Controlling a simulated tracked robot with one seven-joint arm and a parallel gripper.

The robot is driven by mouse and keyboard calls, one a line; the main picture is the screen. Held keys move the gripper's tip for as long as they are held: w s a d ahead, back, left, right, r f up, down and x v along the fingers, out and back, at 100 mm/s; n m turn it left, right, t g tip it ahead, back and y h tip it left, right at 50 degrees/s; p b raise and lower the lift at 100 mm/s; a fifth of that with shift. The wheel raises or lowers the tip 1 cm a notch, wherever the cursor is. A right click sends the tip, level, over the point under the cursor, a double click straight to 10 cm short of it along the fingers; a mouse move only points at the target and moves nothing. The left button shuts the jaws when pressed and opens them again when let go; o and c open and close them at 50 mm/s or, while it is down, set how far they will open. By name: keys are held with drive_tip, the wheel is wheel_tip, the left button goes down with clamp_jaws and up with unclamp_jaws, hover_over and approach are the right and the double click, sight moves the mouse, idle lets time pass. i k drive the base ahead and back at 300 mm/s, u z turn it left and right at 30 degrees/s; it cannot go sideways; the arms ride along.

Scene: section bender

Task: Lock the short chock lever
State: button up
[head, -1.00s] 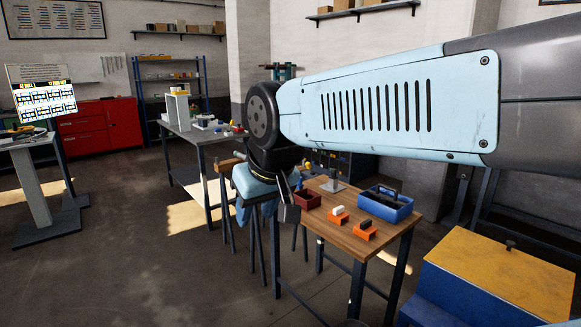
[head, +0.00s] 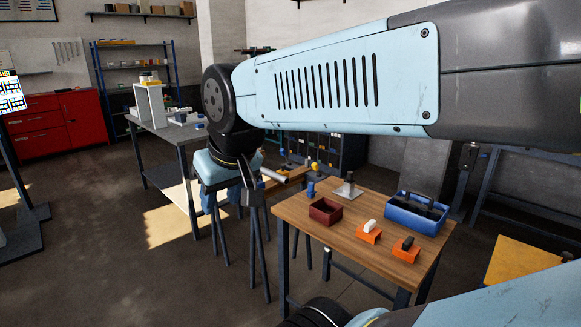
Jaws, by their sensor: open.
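My gripper (head: 251,184) hangs from the arm at centre left of the head view, its dark fingers pointing down. It is small and partly lost against stand legs and a wooden piece, but looks open, with nothing seen in it. Two orange blocks stand on the wooden table (head: 330,236) to its right: one with a white top piece (head: 369,234), one with a black top piece (head: 406,250). I cannot tell whether either is the short chock, and no lever is clear enough to read as locked or unlocked. My forearm covers the area behind.
A dark red bin (head: 325,212), a grey metal piece on a plate (head: 348,188) and a blue tote (head: 415,217) share the table. A grey bench (head: 170,130) stands at back left. A yellow-topped box (head: 518,260) is at right. Open floor lies at front left.

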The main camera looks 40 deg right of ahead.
sight(315, 166)
drive_tip(key=u, duration=0.15)
drive_tip(key=i, duration=1.3)
drive_tip(key=z, duration=1.95)
drive_tip(key=k, duration=0.9)
drive_tip(key=z, duration=0.15)
drive_tip(key=i, duration=0.95)
drive_tip(key=u, duration=0.05)
